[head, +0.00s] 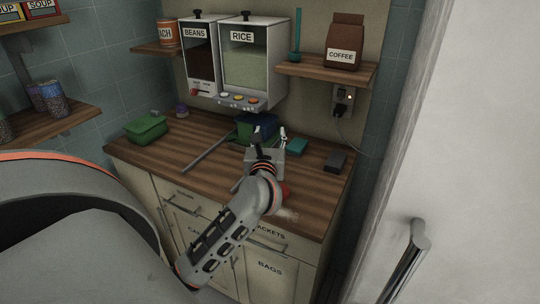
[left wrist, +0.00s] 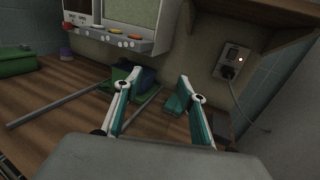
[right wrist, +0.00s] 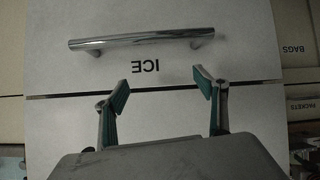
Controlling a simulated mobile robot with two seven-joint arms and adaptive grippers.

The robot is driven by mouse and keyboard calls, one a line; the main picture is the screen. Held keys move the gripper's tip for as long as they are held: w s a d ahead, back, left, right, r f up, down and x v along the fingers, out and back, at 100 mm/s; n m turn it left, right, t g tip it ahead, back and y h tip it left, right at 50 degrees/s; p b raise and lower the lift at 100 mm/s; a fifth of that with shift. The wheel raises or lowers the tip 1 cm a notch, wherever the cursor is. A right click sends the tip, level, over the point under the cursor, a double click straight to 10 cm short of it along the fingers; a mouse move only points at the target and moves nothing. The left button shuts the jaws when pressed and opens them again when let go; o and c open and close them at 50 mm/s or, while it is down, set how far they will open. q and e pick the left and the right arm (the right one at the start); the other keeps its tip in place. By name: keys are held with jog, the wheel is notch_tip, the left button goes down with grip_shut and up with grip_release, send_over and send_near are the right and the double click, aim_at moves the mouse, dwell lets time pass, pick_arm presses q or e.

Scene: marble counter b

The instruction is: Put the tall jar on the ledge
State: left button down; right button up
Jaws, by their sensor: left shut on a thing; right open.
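My left gripper (head: 270,136) is low over the middle of the wooden counter, in front of a blue and green item. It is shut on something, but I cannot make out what. In the left wrist view its fingers (left wrist: 156,90) stand apart, with counter showing between them. I cannot pick out the tall jar for certain. A red thing (head: 286,192) shows partly behind my left wrist. A wooden ledge (head: 318,69) is on the back wall at right. My right gripper (right wrist: 163,92) is open and empty before a white front marked ICE.
The ledge holds a brown COFFEE bag (head: 344,42) and a teal utensil (head: 295,38). BEANS and RICE dispensers (head: 243,52) hang left of it. A green container (head: 146,127), grey bars (head: 205,151), a teal block (head: 297,146) and a dark block (head: 336,161) are on the counter.

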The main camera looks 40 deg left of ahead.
pick_arm(q)
notch_tip(320, 180, down, 2)
jog(key=shift+f, duration=0.2)
jog(key=shift+f+b, duration=0.45)
jog(key=shift+f, duration=1.45)
jog(key=c, duration=1.6)
grip_release()
jog(key=shift+f, duration=0.1)
jog(key=o, duration=0.4)
jog(key=shift+c, duration=0.2)
